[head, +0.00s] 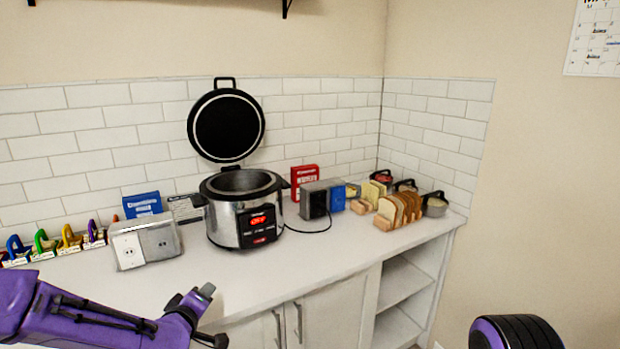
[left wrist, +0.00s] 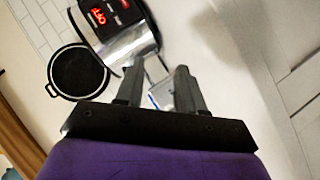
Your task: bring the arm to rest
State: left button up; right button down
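My left arm comes in from the lower left of the head view. Its gripper (head: 208,316) is in front of the counter's front edge, below the cooker. In the left wrist view the two dark fingers (left wrist: 160,88) stand apart with nothing gripped between them. The gripper is open and empty. A purple and black part of my own body shows at the lower right of the head view. My right gripper is not seen.
The white counter (head: 225,290) holds an open-lidded cooker (head: 229,225), also in the left wrist view (left wrist: 125,45). A grey outlet box (head: 146,241) is left of it. A toast rack (head: 398,208) stands right. Cabinet doors (head: 330,315) and open shelves (head: 400,283) are below.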

pick_arm(q)
jog(key=s+a+f+m+g+y+b, duration=0.1)
jog(key=s+f+g, duration=0.2)
jog(key=s+f, duration=0.65)
jog(key=s+a+f+m+g+y, duration=0.1)
jog(key=s+a+f+g, duration=0.1)
jog(key=s+f, duration=0.75)
jog(key=s+a+f+m+g+b, duration=0.1)
jog(key=s+f+g, duration=0.1)
jog(key=s+f, duration=0.4)
jog(key=s+a+f+m+g+y+b, duration=0.1)
jog(key=s+f+g, duration=0.2)
jog(key=s+f, duration=0.4)
jog(key=s, duration=0.8)
jog(key=shift+s+f+g, duration=0.15)
jog(key=shift+f+g, duration=0.15)
jog(key=shift+a, duration=0.1)
